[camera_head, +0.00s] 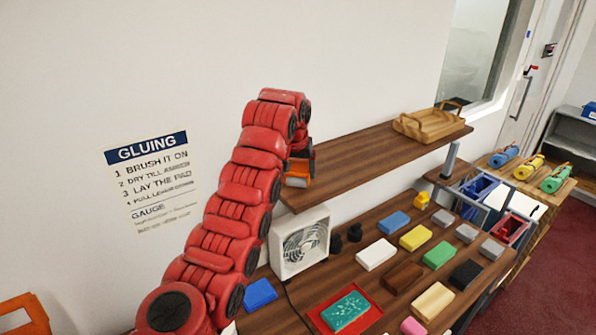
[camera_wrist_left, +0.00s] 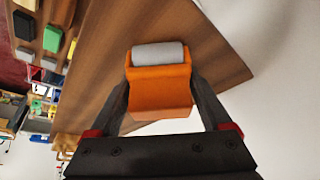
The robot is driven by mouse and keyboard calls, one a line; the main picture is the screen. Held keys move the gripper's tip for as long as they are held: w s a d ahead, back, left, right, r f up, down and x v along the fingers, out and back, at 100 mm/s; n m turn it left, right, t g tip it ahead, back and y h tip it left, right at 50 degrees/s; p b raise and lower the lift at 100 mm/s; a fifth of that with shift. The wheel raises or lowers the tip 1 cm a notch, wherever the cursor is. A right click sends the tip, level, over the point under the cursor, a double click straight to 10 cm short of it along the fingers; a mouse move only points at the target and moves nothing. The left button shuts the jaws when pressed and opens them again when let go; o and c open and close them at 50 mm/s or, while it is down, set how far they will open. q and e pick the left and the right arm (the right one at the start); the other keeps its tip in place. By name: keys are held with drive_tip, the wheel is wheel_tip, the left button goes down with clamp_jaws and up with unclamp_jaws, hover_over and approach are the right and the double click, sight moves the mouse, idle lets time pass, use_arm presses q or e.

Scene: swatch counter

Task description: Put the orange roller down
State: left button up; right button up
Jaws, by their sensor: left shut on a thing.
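My left gripper (camera_head: 299,168) is at the left end of the upper wooden shelf (camera_head: 365,158). It is shut on the orange roller (camera_head: 297,182), which shows only in part in the head view, below the red arm. In the left wrist view the orange roller (camera_wrist_left: 160,92) sits between the two dark fingers, with its pale grey cylinder pointing away from the gripper. The wooden shelf (camera_wrist_left: 205,45) is behind it there. I cannot tell whether the roller touches the shelf. My right gripper is not in view.
A wooden tray (camera_head: 432,122) stands at the shelf's far right end; the shelf between is clear. Below, a white fan (camera_head: 300,242), a red tray (camera_head: 372,312) with a teal block and several coloured blocks occupy the counter. A gluing sign (camera_head: 150,180) is on the wall.

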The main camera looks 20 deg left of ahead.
use_arm(q)
drive_tip(key=shift+s+f, duration=0.2)
drive_tip(key=shift+f, duration=0.2)
drive_tip(key=shift+s, duration=0.1)
drive_tip(key=shift+c, duration=0.9)
drive_tip(key=o, duration=1.3)
drive_tip(key=shift+o, duration=1.4)
drive_tip(key=shift+f, duration=0.1)
drive_tip(key=shift+w, duration=0.2)
